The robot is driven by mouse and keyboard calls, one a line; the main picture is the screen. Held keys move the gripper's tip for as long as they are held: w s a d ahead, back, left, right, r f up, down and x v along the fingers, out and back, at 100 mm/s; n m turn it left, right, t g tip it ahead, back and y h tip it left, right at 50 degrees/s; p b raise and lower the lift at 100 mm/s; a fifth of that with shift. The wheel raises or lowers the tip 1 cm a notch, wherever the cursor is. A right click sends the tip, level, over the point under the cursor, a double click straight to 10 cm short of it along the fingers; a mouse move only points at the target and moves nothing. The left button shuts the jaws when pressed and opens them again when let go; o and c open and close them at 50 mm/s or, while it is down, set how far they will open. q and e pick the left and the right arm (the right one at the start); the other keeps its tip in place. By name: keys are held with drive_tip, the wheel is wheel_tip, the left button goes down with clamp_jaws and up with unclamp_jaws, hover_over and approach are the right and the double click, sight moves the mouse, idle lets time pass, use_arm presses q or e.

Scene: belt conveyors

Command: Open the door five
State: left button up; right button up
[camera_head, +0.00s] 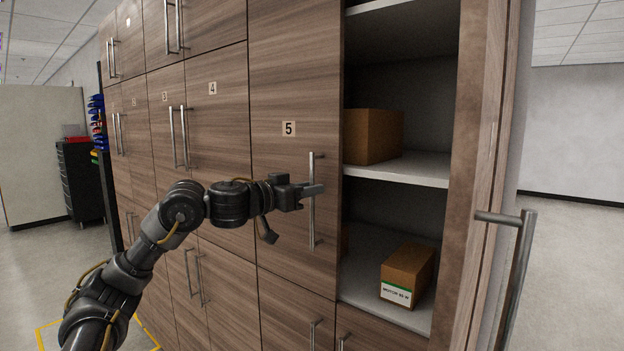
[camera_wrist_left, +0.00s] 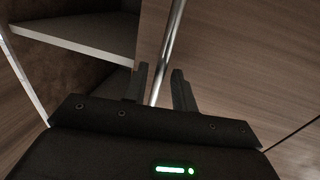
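Door five (camera_head: 290,170) is a brown wood-grain cabinet door with a "5" label. It looks closed in the head view. Its upright metal handle (camera_head: 313,225) is near its right edge. My left gripper (camera_head: 318,190) is at the upper part of this handle. In the left wrist view, the handle (camera_wrist_left: 168,50) runs between the two open fingers of my left gripper (camera_wrist_left: 160,88), with gaps beside it. The head view does not show contact clearly. My right gripper is not in view.
Right of door five is an open compartment with shelves (camera_head: 420,170); a cardboard box (camera_head: 373,136) and a labelled box (camera_head: 406,274) stand inside. An open door with a handle (camera_head: 518,270) stands out at the right. Door four (camera_head: 216,150) is at the left.

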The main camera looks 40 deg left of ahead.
use_arm(q)
drive_tip(key=shift+w+d, duration=0.2)
drive_tip(key=shift+w, duration=0.45)
clamp_jaws()
drive_tip(key=shift+s, duration=0.1)
